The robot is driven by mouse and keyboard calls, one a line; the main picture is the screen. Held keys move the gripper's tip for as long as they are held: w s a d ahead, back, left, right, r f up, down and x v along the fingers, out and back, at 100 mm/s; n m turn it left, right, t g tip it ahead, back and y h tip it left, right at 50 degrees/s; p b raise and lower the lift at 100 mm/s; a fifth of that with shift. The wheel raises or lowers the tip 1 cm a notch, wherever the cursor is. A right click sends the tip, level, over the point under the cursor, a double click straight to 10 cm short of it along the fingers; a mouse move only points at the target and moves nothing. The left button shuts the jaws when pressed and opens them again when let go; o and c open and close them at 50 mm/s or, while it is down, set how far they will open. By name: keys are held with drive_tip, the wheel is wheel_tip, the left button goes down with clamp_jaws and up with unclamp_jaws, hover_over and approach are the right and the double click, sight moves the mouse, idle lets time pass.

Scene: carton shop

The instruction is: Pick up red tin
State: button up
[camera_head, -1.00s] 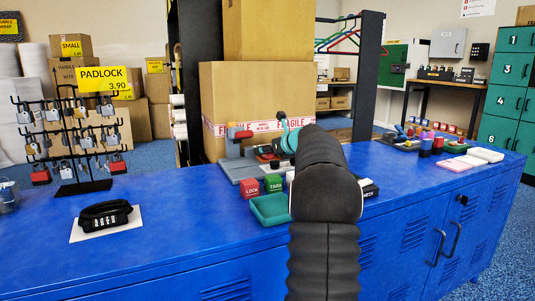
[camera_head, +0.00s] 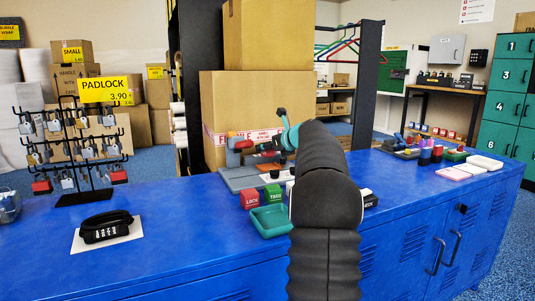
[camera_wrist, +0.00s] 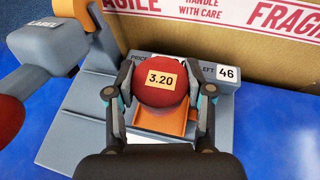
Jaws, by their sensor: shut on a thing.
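The red tin (camera_wrist: 160,88) is round, with an orange label reading 3.20 on its top. In the wrist view it sits between the two fingers of my gripper (camera_wrist: 159,76), which is shut on it. An orange tray part (camera_wrist: 165,121) of a grey stand shows just below the tin. I cannot tell whether the tin still touches it. In the head view my arm hides the tin and most of my gripper.
A grey label device (camera_wrist: 52,52) with a red end stands close on the left. A taped carton (camera_wrist: 245,50) rises behind.

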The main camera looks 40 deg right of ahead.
drive_tip(key=s+d+r+p, duration=0.2)
drive_tip(key=s+d+r, duration=0.4)
drive_tip(key=d, duration=0.3)
drive_tip(key=shift+s+r+p, duration=0.35)
drive_tip(key=shift+s, duration=0.3)
